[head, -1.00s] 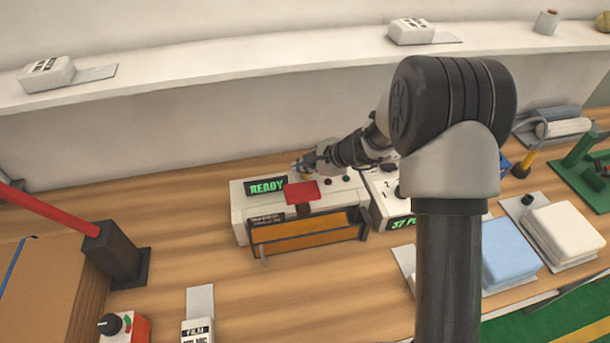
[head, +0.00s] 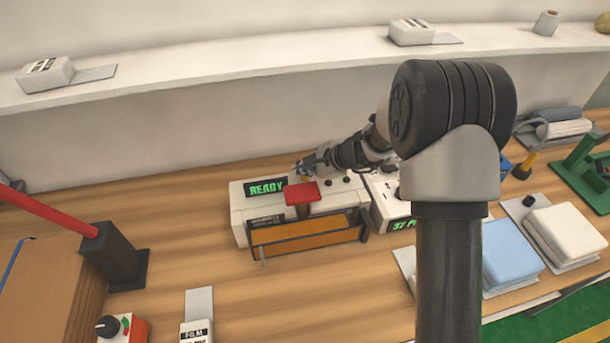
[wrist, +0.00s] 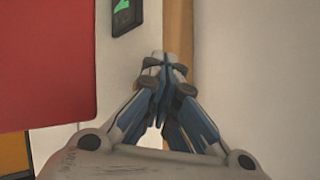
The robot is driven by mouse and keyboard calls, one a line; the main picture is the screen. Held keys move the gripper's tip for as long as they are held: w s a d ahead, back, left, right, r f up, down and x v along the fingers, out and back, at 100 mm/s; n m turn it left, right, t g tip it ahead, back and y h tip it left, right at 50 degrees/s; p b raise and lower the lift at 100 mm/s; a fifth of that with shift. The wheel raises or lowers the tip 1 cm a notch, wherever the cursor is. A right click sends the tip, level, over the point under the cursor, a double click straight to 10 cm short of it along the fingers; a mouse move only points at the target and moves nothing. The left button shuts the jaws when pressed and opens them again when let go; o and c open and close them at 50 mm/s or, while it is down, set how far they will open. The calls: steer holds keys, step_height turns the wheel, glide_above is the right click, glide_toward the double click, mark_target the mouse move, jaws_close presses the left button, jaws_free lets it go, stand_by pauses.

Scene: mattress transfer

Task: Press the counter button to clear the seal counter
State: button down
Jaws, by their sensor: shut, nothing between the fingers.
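The white sealing machine (head: 237,212) stands on the wooden bench, with a green READY display (head: 265,187) and a red pad (head: 302,192) on an arm over its top. My gripper (head: 304,167) is shut and empty, its tips low over the machine's top just behind the red pad. In the wrist view my gripper (wrist: 165,65) has its fingertips together, pointing at the pale top, with the red pad (wrist: 45,65) at left and the display (wrist: 127,14) above left. I cannot make out the counter button; the fingers may cover it. Contact cannot be told.
A second white unit (head: 384,190) with a green readout stands right of the machine. Folded blue (head: 508,250) and white (head: 565,232) pads lie at right. A black post (head: 113,255) with a red bar is at left. The bench front of the machine is mostly clear.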

mark_target(304, 178)
steer(key=shift+f+b, duration=0.55)
stand_by(0.4)
steer(key=shift+r, duration=0.15)
steer(key=shift+r+p, duration=0.9)
steer(key=shift+r, duration=0.25)
step_height(304, 178, up, 5)
steer(key=p, duration=0.3)
stand_by(0.7)
